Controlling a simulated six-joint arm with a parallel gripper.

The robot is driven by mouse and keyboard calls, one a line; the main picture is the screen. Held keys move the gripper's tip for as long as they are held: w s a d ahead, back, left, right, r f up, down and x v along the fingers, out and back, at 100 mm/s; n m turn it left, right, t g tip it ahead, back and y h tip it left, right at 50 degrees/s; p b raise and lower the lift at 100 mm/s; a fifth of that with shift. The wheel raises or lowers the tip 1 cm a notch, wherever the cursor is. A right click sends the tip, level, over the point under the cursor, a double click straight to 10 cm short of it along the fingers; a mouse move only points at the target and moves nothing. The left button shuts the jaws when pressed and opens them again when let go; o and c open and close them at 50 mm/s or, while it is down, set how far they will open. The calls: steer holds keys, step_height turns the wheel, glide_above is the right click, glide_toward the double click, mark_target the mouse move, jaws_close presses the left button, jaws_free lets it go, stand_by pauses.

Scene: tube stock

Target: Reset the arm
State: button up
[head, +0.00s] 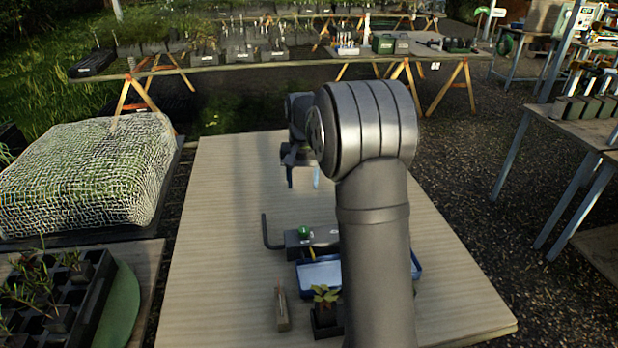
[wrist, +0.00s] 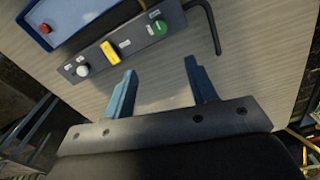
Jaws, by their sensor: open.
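My gripper (wrist: 163,82) is open and empty above the wooden table, its two blue fingers apart in the wrist view. In the head view my gripper (head: 303,178) hangs over the far half of the table, partly behind my own arm. A grey control box (wrist: 115,42) lies ahead of the fingertips. It carries a green button (wrist: 159,27), a yellow switch (wrist: 109,52) and a white knob (wrist: 83,70). In the head view the box (head: 293,241) is partly hidden by my arm. A black bent bar (wrist: 211,22) stands out from its end.
A blue-rimmed tray (head: 318,273) lies nearer than the box, partly hidden by my arm; a red button (wrist: 45,28) shows there in the wrist view. A small potted plant (head: 326,312) and a wooden block (head: 282,310) stand in front. The table's left side (head: 215,235) is clear.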

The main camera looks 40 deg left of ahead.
mark_target(303, 228)
step_height(303, 228, down, 18)
steer(key=shift+r, duration=0.2)
stand_by(0.4)
step_height(303, 228, up, 18)
steer(key=f, duration=0.1)
step_height(303, 228, down, 17)
steer(key=shift+f, duration=0.1)
steer(key=n, duration=0.8)
steer(key=shift+n, duration=0.4)
steer(key=n, duration=0.4)
steer(key=shift+s+n, duration=0.1)
steer(key=shift+n, duration=2.1)
